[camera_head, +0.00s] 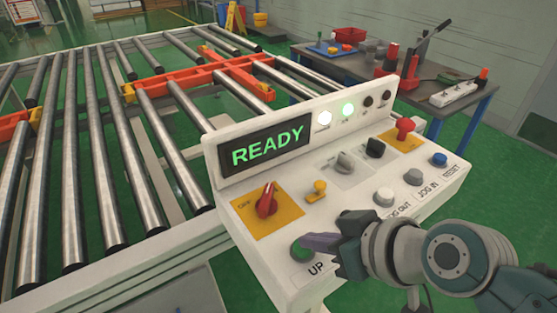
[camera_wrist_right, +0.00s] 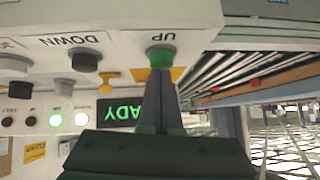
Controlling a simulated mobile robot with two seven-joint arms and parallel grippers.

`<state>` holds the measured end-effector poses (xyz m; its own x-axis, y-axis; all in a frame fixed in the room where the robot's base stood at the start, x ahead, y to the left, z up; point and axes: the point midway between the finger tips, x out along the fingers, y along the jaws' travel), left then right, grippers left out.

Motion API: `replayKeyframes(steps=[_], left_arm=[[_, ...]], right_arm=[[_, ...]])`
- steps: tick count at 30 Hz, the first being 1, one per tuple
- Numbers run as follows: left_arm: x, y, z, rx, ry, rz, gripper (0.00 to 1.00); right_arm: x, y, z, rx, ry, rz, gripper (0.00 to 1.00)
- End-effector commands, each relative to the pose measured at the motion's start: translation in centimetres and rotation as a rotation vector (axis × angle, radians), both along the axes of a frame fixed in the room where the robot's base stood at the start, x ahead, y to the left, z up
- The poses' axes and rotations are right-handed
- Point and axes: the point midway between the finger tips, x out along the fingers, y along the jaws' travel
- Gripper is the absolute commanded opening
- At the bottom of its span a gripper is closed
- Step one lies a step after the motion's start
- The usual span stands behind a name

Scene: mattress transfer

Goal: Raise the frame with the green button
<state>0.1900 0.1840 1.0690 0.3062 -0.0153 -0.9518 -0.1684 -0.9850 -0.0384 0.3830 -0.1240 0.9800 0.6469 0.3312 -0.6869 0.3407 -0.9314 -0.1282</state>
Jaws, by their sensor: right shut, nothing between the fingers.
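The green button (camera_head: 301,251), labelled UP, sits at the near left corner of the white control panel (camera_head: 345,190). It also shows in the right wrist view (camera_wrist_right: 161,56). My right gripper (camera_head: 307,243) is shut and empty, its fingertips at the green button. In the right wrist view the fingertips (camera_wrist_right: 160,72) line up with the button; I cannot tell whether they touch or press it. The panel screen (camera_head: 267,145) reads READY in green. The orange frame (camera_head: 195,75) lies among the conveyor rollers. My left gripper is not in view.
A red switch (camera_head: 267,200) on a yellow plate and a yellow key-like knob (camera_head: 317,190) are near the green button. The dark DOWN button (camera_wrist_right: 85,60) is beside it, hidden by my gripper in the head view. Metal rollers (camera_head: 105,150) fill the left; a tool table (camera_head: 470,105) stands behind.

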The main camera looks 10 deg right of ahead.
Motion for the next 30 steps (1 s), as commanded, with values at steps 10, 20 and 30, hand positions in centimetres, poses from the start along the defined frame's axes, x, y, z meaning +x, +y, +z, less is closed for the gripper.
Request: replayKeyframes(steps=[10,20,30], left_arm=[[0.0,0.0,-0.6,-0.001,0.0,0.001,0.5],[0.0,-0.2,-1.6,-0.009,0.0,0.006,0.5],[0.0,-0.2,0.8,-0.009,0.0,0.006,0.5]], right_arm=[[0.0,0.0,-0.6,0.001,0.0,0.001,0.0],[-0.1,0.0,-2.0,0.0,0.003,0.001,0.0],[0.2,0.1,0.4,-0.001,0.003,0.0,0.0]])
